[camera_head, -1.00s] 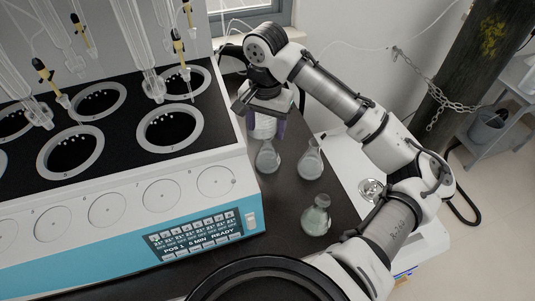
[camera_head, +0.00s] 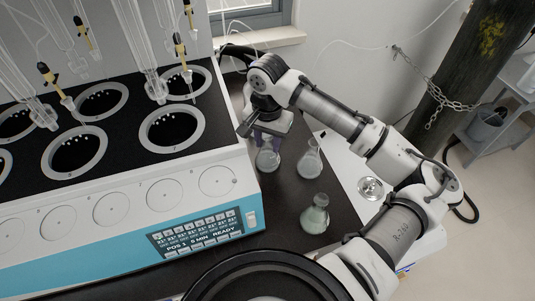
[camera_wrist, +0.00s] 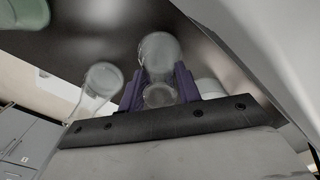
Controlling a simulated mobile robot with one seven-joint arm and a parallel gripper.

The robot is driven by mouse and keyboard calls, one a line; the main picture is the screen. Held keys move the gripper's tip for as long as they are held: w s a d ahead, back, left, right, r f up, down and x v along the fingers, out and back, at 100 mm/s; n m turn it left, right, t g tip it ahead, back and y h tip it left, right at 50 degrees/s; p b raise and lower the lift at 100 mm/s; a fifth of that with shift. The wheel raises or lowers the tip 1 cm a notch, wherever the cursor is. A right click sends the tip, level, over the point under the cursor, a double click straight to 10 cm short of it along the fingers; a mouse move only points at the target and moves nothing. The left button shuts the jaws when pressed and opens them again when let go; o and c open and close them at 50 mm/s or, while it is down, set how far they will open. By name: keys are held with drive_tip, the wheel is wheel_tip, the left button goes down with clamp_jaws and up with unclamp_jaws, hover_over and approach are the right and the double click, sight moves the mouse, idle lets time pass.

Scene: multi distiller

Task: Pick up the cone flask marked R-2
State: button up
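Three clear cone flasks stand upright on the dark bench; I cannot read a mark on any. One flask (camera_head: 267,159) is below my gripper (camera_head: 267,141). In the wrist view, this flask (camera_wrist: 158,50) has its round neck opening between my two purple fingers (camera_wrist: 159,88). The fingers are close to the neck on both sides; I cannot tell whether they touch it. A second flask (camera_head: 310,160) stands just to the right; it is also in the wrist view (camera_wrist: 101,82). A third flask (camera_head: 315,216), with greenish contents, stands nearer the front.
The large distiller (camera_head: 150,190) with a blue front stands close on the left. A white device with a round metal plate (camera_head: 370,188) lies to the right. The wall and window sill (camera_head: 262,40) are behind. Dark bench is bare between the flasks.

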clamp_jaws()
drive_tip(key=shift+r, duration=0.15)
